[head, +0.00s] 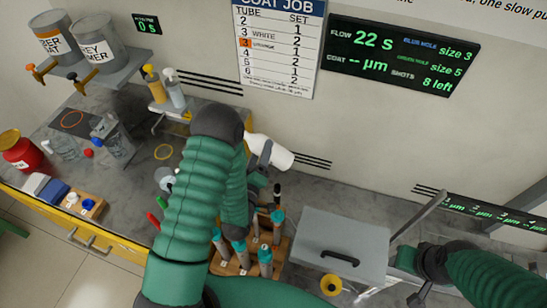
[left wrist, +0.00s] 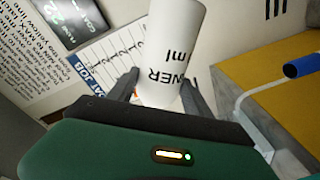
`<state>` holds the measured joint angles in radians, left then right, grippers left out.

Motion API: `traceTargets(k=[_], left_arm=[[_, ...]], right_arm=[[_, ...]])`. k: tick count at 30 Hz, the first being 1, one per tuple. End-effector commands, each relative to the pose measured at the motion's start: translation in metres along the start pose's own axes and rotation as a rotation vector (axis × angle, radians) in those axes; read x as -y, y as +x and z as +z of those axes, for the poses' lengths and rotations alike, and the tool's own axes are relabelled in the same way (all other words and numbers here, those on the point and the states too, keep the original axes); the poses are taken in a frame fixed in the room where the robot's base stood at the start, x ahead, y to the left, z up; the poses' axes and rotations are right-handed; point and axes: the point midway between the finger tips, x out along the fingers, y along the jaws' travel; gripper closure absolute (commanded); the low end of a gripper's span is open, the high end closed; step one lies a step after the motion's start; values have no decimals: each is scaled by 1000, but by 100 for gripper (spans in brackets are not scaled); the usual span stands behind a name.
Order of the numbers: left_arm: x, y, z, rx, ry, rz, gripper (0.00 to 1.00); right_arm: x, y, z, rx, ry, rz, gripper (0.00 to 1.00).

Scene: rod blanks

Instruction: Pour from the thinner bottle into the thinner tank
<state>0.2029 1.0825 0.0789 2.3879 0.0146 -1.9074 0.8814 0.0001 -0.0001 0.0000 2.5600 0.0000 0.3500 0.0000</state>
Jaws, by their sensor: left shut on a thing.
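The white bottle (head: 272,152) is tilted well over in the head view, behind my left forearm. It fills the middle of the left wrist view (left wrist: 172,45), where its black label shows only "NER" and "ml". My left gripper (head: 262,160) is shut on it, one grey finger on each side. The bottle's mouth is not clearly visible. I cannot pick out a tank marked thinner. My right gripper (head: 422,290) is at the lower right, its fingers unclear.
A rack (head: 238,266) of several teal-topped tubes stands beside my left arm. A grey lidded box (head: 338,245) is right of it. Two small bottles (head: 153,85) (head: 174,90) stand on a shelf by the wall. A red jar (head: 22,152) and clear containers (head: 112,135) are at left.

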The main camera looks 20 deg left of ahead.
Motion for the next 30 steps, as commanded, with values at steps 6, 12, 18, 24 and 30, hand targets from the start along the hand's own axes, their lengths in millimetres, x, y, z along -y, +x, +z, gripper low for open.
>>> traceTargets(k=[6,12,18,24,30], left_arm=[[-4,17,-68,-120,150,-93,100],[-8,28,-140,-236,305,-218,100],[-13,33,-188,-301,404,-318,100],[-1,34,-204,-330,456,-379,100],[30,35,-181,-328,457,-378,100]], right_arm=[[0,-40,-9,0,0,0,58],[0,-71,-17,0,0,0,58],[0,-89,-21,0,0,0,58],[0,-87,-21,-1,0,0,58],[0,-71,-16,1,0,0,58]])
